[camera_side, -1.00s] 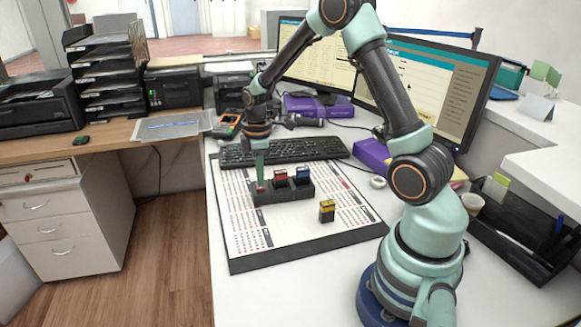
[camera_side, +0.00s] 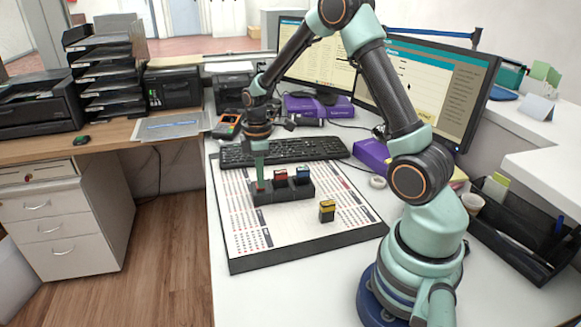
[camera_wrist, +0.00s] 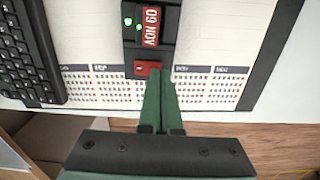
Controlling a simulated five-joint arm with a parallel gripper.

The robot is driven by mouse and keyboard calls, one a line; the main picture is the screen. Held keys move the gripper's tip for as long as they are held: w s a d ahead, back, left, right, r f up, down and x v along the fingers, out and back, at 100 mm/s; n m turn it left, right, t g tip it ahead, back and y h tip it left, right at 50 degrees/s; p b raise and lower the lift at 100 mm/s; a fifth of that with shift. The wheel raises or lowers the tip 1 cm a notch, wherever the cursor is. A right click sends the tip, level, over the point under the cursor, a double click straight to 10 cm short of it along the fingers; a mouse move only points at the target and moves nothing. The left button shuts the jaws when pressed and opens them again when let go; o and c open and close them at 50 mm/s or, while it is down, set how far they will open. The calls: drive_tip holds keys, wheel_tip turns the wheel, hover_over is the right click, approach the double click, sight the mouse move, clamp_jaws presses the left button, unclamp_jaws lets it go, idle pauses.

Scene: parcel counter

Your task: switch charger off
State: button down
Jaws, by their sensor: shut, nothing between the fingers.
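The black charger (camera_side: 286,194) lies on the calendar desk pad, with a red pack (camera_side: 281,175) and a blue pack (camera_side: 303,174) seated in it. Its red switch (camera_wrist: 145,69) is at the left end in the side view, and in the wrist view it lies beside my fingertips. Two green lights (camera_wrist: 133,24) glow on the charger. My gripper (camera_wrist: 161,73) is shut and empty, its tips pointing down at the switch's edge; the side view (camera_side: 260,187) shows them at the charger's left end. I cannot tell touching from just above, nor which way the switch is set.
A yellow-and-black pack (camera_side: 327,211) stands on the desk pad (camera_side: 300,239), right of and nearer than the charger. A black keyboard (camera_side: 285,151) lies behind the pad. A white tape roll (camera_side: 377,182) is to the right. The pad's front part is clear.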

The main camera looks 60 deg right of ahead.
drive_tip(key=shift+f, duration=0.5)
idle(0.4)
drive_tip(key=shift+w+r, duration=0.15)
drive_tip(key=shift+r, duration=1.8)
idle(0.9)
drive_tip(key=shift+r, duration=2.3)
idle(1.2)
drive_tip(key=s+a+r+m+t, duration=0.5)
drive_tip(key=s+a+r+m, duration=0.3)
drive_tip(key=s+a+r, duration=0.3)
drive_tip(key=shift+s+a+r+m+t, duration=0.25)
drive_tip(key=shift+s+a+m+t, duration=0.05)
drive_tip(key=shift+s+a, duration=0.6)
